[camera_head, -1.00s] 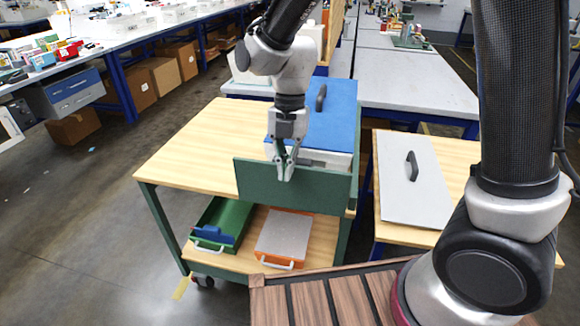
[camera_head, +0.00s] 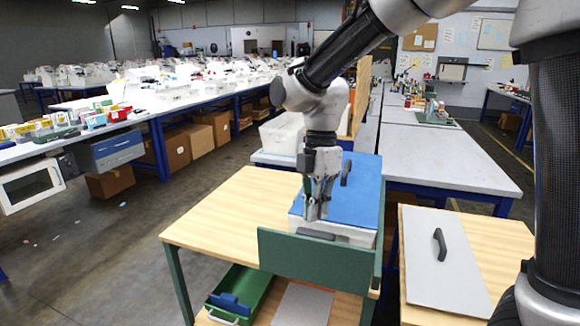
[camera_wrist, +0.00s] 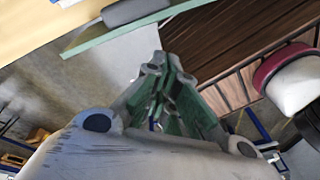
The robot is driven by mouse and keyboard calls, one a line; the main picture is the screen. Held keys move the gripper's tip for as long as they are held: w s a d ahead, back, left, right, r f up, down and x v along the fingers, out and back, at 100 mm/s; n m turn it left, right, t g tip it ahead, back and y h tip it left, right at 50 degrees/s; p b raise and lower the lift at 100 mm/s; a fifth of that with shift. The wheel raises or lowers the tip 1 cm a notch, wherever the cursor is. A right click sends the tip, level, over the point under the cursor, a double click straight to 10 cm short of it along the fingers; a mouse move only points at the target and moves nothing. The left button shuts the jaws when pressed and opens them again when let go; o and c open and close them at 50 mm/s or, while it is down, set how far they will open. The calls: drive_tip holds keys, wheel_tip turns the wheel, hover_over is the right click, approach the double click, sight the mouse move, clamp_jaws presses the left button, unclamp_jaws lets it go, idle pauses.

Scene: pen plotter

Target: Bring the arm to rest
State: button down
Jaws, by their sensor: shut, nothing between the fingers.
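My gripper (camera_head: 316,208) points down in the head view, in front of the box with the blue lid (camera_head: 354,190) and above the upright green panel (camera_head: 318,262) on the wooden cart (camera_head: 215,222). Its fingers are together and hold nothing. In the wrist view my gripper (camera_wrist: 168,68) shows its closed fingertips, with a green panel edge (camera_wrist: 125,32) beyond. I cannot tell from the head view whether the fingers clear the box front.
A grey board with a black handle (camera_head: 445,262) lies on a wooden table at the right. A green tray (camera_head: 243,292) and a grey-topped case (camera_head: 303,305) sit on the lower shelf. Long blue-legged benches stand behind. The cart's left top is bare.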

drive_tip(key=s+d+r+m+t, duration=0.2)
drive_tip(key=s+d+m, duration=0.2)
drive_tip(key=d+m, duration=0.4)
drive_tip(key=s+d+r+m+t, duration=0.2)
drive_tip(key=s+d+m, duration=0.3)
drive_tip(key=d+m, duration=0.3)
drive_tip(key=s+d+r+m+t, duration=0.2)
drive_tip(key=s+d+r+m, duration=0.2)
drive_tip(key=d+m, duration=0.4)
drive_tip(key=s+d, duration=0.1)
drive_tip(key=d, duration=0.4)
drive_tip(key=shift+d+r+m+t+h, duration=0.2)
drive_tip(key=shift+m+t+h, duration=0.1)
drive_tip(key=shift+m+t, duration=0.1)
